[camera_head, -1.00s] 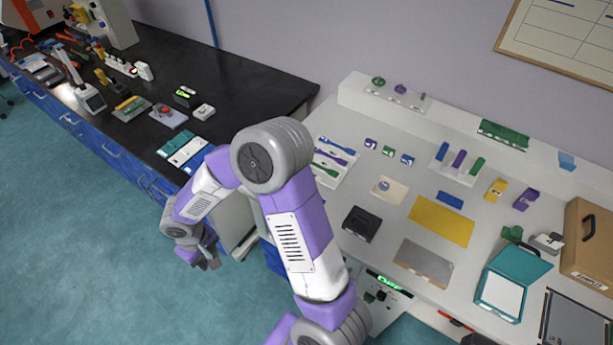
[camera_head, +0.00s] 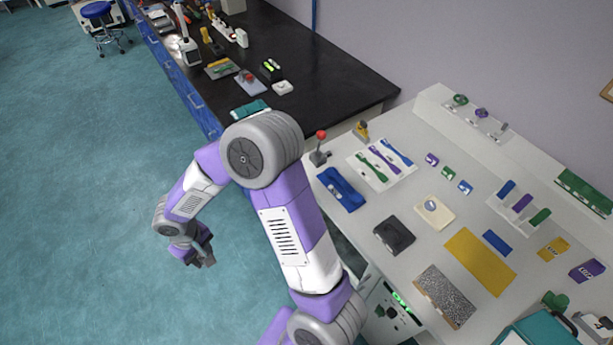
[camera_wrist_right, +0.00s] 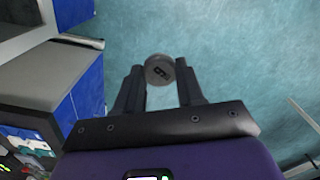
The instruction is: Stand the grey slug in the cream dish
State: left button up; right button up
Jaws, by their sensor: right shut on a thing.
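The grey slug (camera_wrist_right: 159,69) is a short round piece with dark lettering on its end face. In the right wrist view it sits between the fingertips of my right gripper (camera_wrist_right: 160,82), which is shut on it. In the head view the right gripper (camera_head: 198,257) hangs over the floor, left of the pale bench and well away from the dish; the slug is too small to make out there. The cream dish (camera_head: 443,217) lies on the pale bench, a squarish plate with a small round greyish feature on it. My left gripper is in neither view.
A black tray (camera_head: 394,235), a yellow mat (camera_head: 478,262) and a speckled grey plate (camera_head: 445,297) lie around the dish. A blue holder (camera_head: 341,188) and a red-knobbed lever (camera_head: 320,147) stand at the bench's left edge. The floor under the gripper is clear.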

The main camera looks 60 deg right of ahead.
aim_at(441, 217)
jog(key=k, duration=1.15)
jog(key=z, duration=1.45)
